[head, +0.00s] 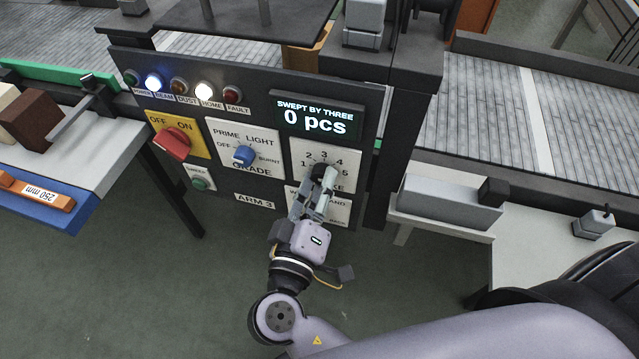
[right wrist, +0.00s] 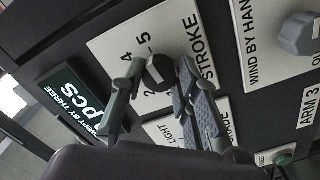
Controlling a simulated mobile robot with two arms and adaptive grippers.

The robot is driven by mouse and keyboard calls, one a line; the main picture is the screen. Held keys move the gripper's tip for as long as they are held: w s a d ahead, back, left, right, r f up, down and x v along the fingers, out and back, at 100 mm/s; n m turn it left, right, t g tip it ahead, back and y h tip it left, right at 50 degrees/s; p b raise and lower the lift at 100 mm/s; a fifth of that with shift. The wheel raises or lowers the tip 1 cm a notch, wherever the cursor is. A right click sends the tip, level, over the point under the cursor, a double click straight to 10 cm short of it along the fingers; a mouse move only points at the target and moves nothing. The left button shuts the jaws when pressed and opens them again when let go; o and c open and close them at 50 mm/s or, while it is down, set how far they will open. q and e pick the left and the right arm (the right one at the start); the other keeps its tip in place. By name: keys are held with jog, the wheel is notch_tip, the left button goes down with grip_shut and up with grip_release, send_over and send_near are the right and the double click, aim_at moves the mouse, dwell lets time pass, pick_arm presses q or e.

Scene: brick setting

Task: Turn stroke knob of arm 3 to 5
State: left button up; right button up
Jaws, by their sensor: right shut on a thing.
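The dark stroke knob (head: 321,169) sits on a white plate (head: 350,156) marked with numbers 1 to 5, on the black control panel labelled ARM 3. My right gripper (head: 318,182) reaches up to it from below in the head view and partly covers it. In the right wrist view the two fingers of my right gripper (right wrist: 160,76) are on either side of the knob (right wrist: 157,84), shut on it. My left gripper is not in view.
The panel also bears a red OFF/ON switch (head: 173,143), a blue grade knob (head: 244,156), a green button (head: 199,184) and a display (head: 317,118) reading 0 pcs. A wind-by-hand knob (right wrist: 300,34) is beside the stroke plate. A conveyor (head: 480,110) stands at right.

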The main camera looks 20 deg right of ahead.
jog(key=o, duration=1.2)
jog(key=shift+c, duration=0.2)
jog(key=v, duration=1.2)
